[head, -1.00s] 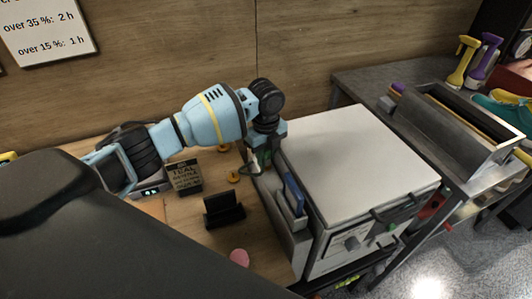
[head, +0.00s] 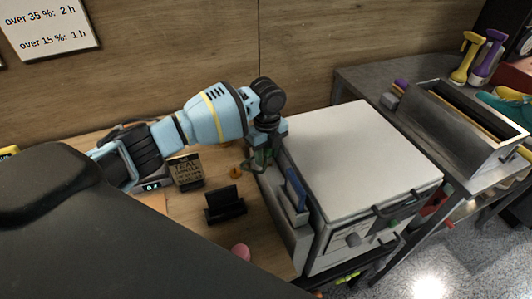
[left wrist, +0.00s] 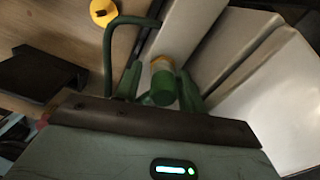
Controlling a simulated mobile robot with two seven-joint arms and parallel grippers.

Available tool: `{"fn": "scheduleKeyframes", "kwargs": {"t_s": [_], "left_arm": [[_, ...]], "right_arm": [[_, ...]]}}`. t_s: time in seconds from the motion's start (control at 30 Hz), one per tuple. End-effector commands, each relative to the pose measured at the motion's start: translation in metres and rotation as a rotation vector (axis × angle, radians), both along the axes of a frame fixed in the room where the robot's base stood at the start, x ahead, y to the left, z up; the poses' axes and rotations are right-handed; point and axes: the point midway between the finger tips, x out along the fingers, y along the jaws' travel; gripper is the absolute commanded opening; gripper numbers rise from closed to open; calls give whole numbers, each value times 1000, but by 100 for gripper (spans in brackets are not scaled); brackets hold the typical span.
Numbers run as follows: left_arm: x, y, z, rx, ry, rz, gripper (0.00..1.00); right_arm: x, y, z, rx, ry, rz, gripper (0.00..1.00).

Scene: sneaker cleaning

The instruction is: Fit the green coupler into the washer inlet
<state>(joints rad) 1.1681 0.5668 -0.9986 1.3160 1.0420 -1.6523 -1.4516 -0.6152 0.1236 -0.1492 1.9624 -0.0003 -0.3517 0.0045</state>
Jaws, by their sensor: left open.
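The green coupler (left wrist: 162,88) stands between the two fingers of my left gripper (left wrist: 158,84) in the left wrist view. The gripper is open, with a finger on each side of the coupler. A brass-yellow ring (left wrist: 162,65) shows at the coupler's far end, against the washer's side; I cannot tell whether the coupler is seated. A green hose (left wrist: 112,38) loops beside it. In the head view, my left gripper (head: 263,157) points down at the left rear edge of the white washer (head: 365,160). The inlet itself is hidden there. My right gripper is not in view.
A black holder (head: 225,207) and a dark label card (head: 186,172) stand on the wooden bench left of the washer. A small orange-yellow piece (head: 235,173) lies near the gripper. A blue item (head: 296,190) stands at the washer's left side. A metal trough (head: 455,125) is at right.

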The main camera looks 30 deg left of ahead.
Motion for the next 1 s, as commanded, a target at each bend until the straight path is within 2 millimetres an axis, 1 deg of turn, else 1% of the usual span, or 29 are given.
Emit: {"fn": "scheduleKeyframes", "kwargs": {"t_s": [0.03,0.17,0.27,0.37,0.5,0.6,0.7,0.83,1.0], "left_arm": [[3,-2,3,-5,-13,0,50],[3,-2,3,-6,-15,0,50],[4,-2,11,-8,-17,0,50],[4,-3,25,-9,-20,0,50],[3,-3,50,-9,-20,-1,50],[2,-2,64,-8,-17,-2,50],[1,-1,74,-6,-14,-1,50],[-1,0,80,-4,-8,-1,50],[-1,0,80,-2,-4,0,50]], "right_arm": [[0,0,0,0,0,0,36],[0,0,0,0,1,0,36],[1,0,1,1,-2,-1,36],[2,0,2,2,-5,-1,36],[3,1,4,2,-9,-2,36],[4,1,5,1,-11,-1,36],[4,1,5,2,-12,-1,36],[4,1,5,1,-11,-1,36],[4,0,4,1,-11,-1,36]]}}
